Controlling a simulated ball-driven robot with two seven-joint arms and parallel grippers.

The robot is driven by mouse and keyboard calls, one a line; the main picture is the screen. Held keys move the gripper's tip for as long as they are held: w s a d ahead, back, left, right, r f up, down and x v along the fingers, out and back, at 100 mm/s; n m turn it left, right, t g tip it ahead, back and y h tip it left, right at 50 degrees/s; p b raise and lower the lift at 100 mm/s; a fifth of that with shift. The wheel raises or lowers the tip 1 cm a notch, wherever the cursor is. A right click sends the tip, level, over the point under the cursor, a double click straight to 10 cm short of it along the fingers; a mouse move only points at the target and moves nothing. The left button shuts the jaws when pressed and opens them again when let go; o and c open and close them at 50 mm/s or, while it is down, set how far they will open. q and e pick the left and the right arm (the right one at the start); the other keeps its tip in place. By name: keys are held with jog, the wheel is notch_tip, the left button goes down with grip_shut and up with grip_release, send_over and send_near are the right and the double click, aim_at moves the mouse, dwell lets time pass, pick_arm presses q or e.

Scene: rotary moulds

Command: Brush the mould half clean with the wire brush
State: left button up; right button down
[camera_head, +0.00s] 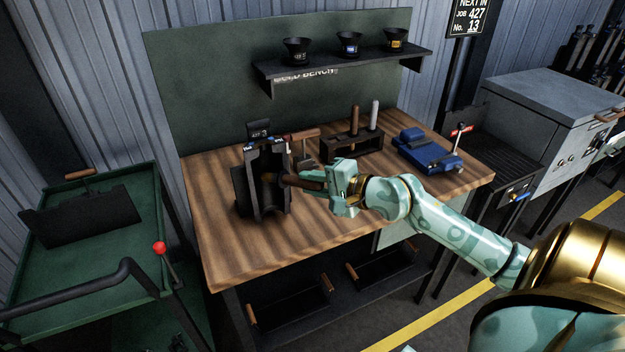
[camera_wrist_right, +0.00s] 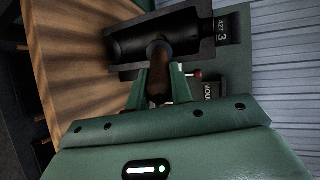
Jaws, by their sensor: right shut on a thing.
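The mould half (camera_head: 262,188) is a dark block standing upright on the left part of the wooden bench, its hollow facing right. It also shows in the right wrist view (camera_wrist_right: 125,40) just beyond my fingers. My right gripper (camera_head: 335,184) is shut on the brown handle of the wire brush (camera_head: 306,184). The handle also shows between the fingers in the right wrist view (camera_wrist_right: 160,82). The brush end points into the mould's hollow. Its bristles are hard to make out, and I cannot tell whether they touch the wall. My left gripper is not in view.
The wooden bench (camera_head: 225,250) has a tool rack (camera_head: 340,148) with upright handles and a blue vise-like block (camera_head: 425,150) at its back right. A shelf (camera_head: 345,66) with several dark cups hangs above. A green cart (camera_head: 90,230) stands left. The bench front is clear.

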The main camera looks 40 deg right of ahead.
notch_tip(320, 180, down, 5)
jog(key=b, duration=0.2)
jog(key=shift+b, duration=0.35)
jog(key=s+a+p, duration=0.1)
jog(key=s+p, duration=0.2)
jog(key=s, duration=0.3)
jog(key=shift+a+p, duration=0.2)
jog(key=shift+p, duration=0.2)
